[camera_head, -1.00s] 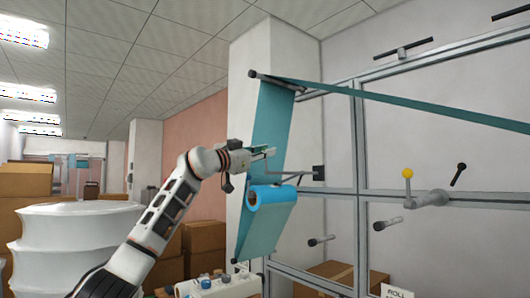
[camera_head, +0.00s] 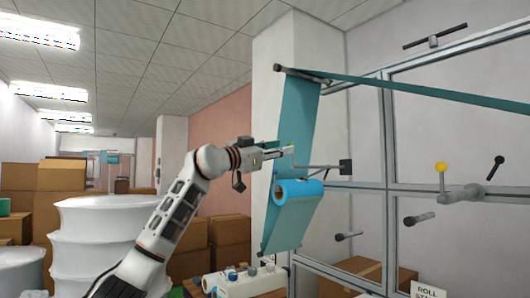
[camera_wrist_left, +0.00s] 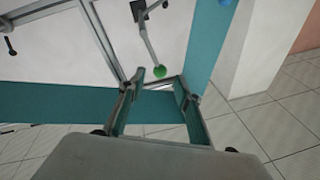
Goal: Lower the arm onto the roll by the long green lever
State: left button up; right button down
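The long lever is a thin grey rod (camera_head: 322,167) running left from a dark mount (camera_head: 345,167) on the frame. Its green knob (camera_wrist_left: 158,72) shows in the left wrist view. My left gripper (camera_head: 286,152) is in front of the teal web, at the lever's free end. In the left wrist view its fingers (camera_wrist_left: 160,79) are spread, with the green knob in line with the gap at the fingertips. I cannot tell whether they touch it. The blue roll (camera_head: 298,192) sits below the lever, apart from the rod, with the teal web (camera_head: 298,118) beside it. My right gripper is not in view.
A metal frame (camera_head: 389,140) carries a yellow-knobbed handle (camera_head: 441,168) and dark-tipped pegs (camera_head: 420,218) at the right. A white pillar (camera_head: 264,120) stands behind the web. White spools (camera_head: 100,235) and cardboard boxes (camera_head: 60,175) are at the left. A white control box (camera_head: 245,283) is below.

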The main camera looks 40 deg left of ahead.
pick_arm(q)
jog(key=v, duration=0.6)
jog(key=shift+s, duration=0.3)
jog(key=shift+f, duration=0.15)
